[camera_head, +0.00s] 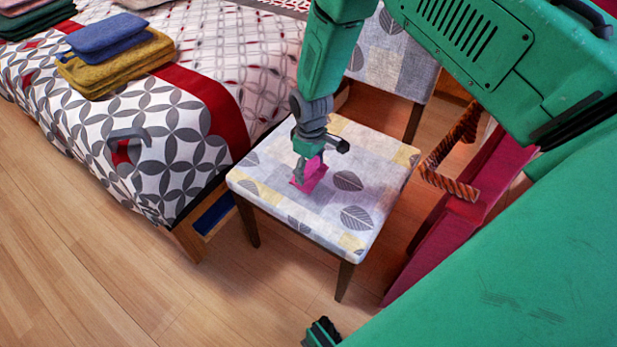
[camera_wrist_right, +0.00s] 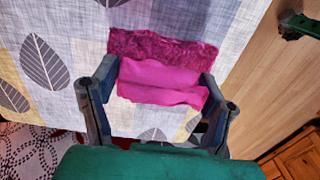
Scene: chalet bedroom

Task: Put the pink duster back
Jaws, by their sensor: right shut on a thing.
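The pink duster (camera_head: 314,173) is a folded bright pink cloth with a darker, fluffy strip along one side. It is at the middle of the patterned seat of the chair (camera_head: 285,200). My right gripper (camera_head: 308,166) points down over the seat and is shut on the duster. In the right wrist view, the duster (camera_wrist_right: 160,82) lies between the two fingers (camera_wrist_right: 158,76), with the fluffy strip beyond them. I cannot tell whether the duster touches the seat or hangs just above it.
A bed (camera_head: 165,130) with a patterned cover stands left of the chair. Folded blue and mustard towels (camera_head: 115,65) lie on it. A rust-coloured angular frame (camera_head: 450,185) and a magenta panel (camera_head: 430,255) are right of the chair. The wooden floor (camera_head: 90,260) is clear at front left.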

